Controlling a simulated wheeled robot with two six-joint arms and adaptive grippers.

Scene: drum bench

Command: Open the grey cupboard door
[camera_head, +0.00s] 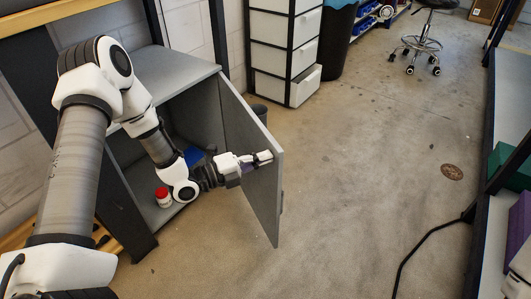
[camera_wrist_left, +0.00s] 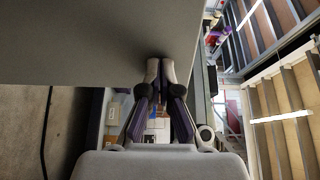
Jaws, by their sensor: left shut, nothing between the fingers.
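The grey cupboard (camera_head: 184,68) stands at the left in the head view. Its grey door (camera_head: 262,195) is swung out wide from the body, so the inside shows. My left gripper (camera_head: 266,156) is shut and empty at the inner face of the door, near its free edge. In the left wrist view the closed fingertips (camera_wrist_left: 160,64) are at the edge of the door panel (camera_wrist_left: 90,40); I cannot tell whether they touch it.
Inside the cupboard are a white jar with a red lid (camera_head: 163,196) and a blue item (camera_head: 194,155). A white drawer unit (camera_head: 285,55) stands behind the door. A wheeled stool (camera_head: 420,45) is farther back.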

